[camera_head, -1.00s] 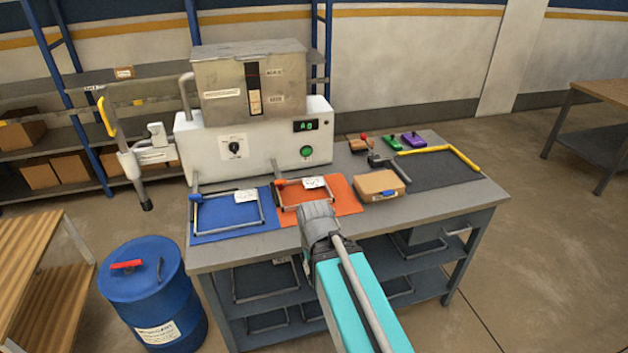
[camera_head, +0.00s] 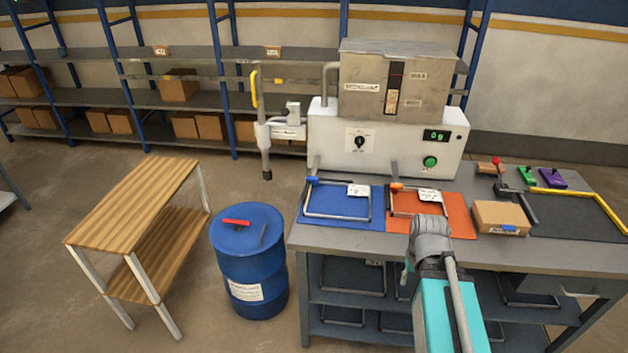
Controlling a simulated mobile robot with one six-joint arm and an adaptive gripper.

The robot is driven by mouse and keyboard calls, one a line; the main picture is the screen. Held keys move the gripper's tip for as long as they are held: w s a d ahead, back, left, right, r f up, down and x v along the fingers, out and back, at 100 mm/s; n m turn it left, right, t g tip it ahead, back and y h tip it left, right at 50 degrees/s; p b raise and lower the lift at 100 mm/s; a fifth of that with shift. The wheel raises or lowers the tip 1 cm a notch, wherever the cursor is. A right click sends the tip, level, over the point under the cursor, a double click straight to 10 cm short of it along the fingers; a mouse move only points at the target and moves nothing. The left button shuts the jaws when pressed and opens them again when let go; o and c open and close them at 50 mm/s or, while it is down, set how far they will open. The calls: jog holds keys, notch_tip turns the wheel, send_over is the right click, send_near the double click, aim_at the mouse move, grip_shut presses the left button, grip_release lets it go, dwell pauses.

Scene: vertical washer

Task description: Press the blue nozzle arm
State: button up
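A thin grey bent nozzle arm with a blue end (camera_head: 313,181) lies over the blue mat (camera_head: 376,217) at the left front of the workbench. A similar arm with an orange end (camera_head: 397,187) lies over the orange mat (camera_head: 460,228) to its right. The white washer unit (camera_head: 400,140) stands behind both mats. My teal arm rises from the bottom of the picture, and its grey joint shows in front of the orange mat, right of the blue-ended arm. No gripper fingers can be made out.
A blue barrel (camera_head: 248,285) with a red handle stands left of the workbench (camera_head: 325,238). A wooden table (camera_head: 130,200) is further left. A cardboard box (camera_head: 500,215) and a yellow-edged dark mat (camera_head: 570,222) lie on the bench's right side. Floor shows between table and barrel.

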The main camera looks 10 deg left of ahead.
dwell(0.3)
